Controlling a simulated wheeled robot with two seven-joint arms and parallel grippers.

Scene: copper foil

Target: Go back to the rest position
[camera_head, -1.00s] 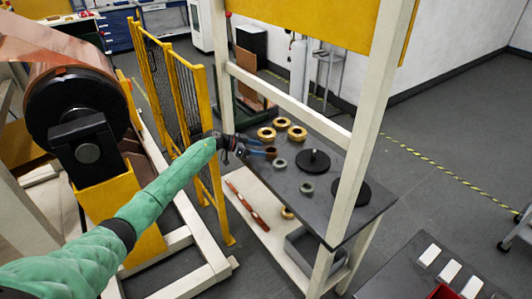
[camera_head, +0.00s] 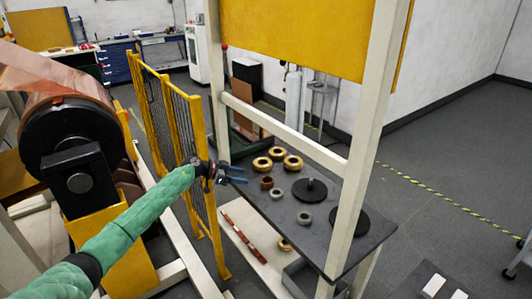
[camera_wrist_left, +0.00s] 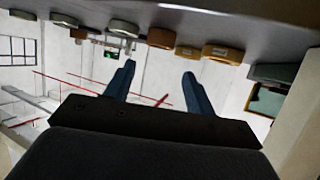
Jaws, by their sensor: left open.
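My left gripper (camera_head: 236,175) is open and empty, with its two blue fingers apart. It is at the left edge of the grey workbench (camera_head: 325,232), clear of the rings. In the left wrist view its fingers (camera_wrist_left: 158,88) also show with nothing between them. My left arm in a green sleeve reaches in from the lower left. On the bench are several brass rings (camera_head: 293,162), a copper-brown ring (camera_head: 267,183), grey rings (camera_head: 304,217) and a black disc with a post (camera_head: 310,190). My right gripper is not in view.
A yellow mesh fence (camera_head: 174,125) stands just left of my gripper. The bench's pale uprights (camera_head: 368,120) rise in front. A large copper foil roll (camera_head: 70,85) is at the left. A red bar (camera_head: 243,238) lies on the lower shelf. Open floor is at the right.

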